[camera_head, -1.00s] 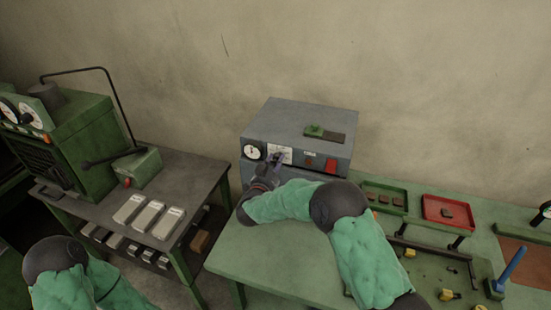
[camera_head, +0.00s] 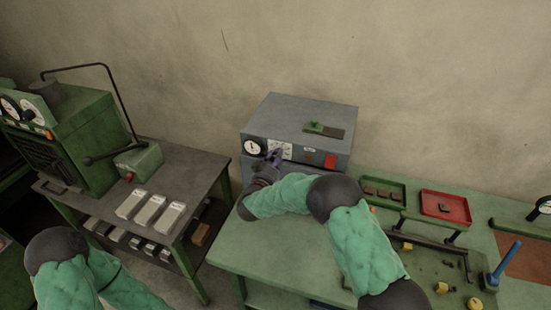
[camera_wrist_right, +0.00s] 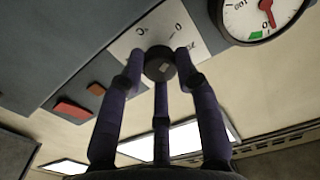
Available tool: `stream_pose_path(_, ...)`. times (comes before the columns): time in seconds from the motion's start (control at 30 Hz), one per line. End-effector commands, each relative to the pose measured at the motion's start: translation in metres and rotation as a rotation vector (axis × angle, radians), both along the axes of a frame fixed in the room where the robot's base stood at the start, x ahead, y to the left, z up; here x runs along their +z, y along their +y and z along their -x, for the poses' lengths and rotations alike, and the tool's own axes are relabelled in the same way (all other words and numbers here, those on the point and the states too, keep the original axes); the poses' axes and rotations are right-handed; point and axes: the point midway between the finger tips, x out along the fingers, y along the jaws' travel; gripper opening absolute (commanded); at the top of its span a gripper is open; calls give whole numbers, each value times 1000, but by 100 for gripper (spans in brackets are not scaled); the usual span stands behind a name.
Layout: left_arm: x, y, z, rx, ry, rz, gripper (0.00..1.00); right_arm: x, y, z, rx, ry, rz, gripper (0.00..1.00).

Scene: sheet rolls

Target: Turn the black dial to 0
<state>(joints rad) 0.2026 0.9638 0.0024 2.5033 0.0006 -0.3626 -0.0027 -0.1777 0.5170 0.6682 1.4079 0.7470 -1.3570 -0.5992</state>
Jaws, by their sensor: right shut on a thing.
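The black dial (camera_wrist_right: 160,64) sits on a white marked plate (camera_wrist_right: 192,42) on the front of a grey box (camera_head: 305,115). My right gripper (camera_wrist_right: 158,72) has its dark purple fingers closed around the dial in the right wrist view. A light mark shows on the dial's face, and a 0-like mark and other print show on the plate around it. In the head view my right gripper (camera_head: 274,159) is at the plate and hides the dial. My left arm enters at the lower left, with its gripper out of view.
A white gauge (camera_head: 252,147) is left of the plate, and a red button (camera_head: 330,160) is to its right. A green-handled plate (camera_head: 324,129) lies on the box. Green and red trays (camera_head: 445,206) stand on the right of the green table (camera_head: 268,243).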

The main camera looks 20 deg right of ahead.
Motion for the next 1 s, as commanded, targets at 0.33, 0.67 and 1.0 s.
stream_pose_path(0.33, 0, 0, 0, 0, 0, 0, 40, -1, 0, 0, 1, 1, -1, 56)
stream_pose_path(0.67, 0, 0, 0, 0, 0, 0, 40, -1, 13, 17, 3, 2, 0, 56)
stream_pose_path(1.0, 0, 0, 0, 0, 0, 0, 40, 0, 50, 71, 5, 2, 0, 56)
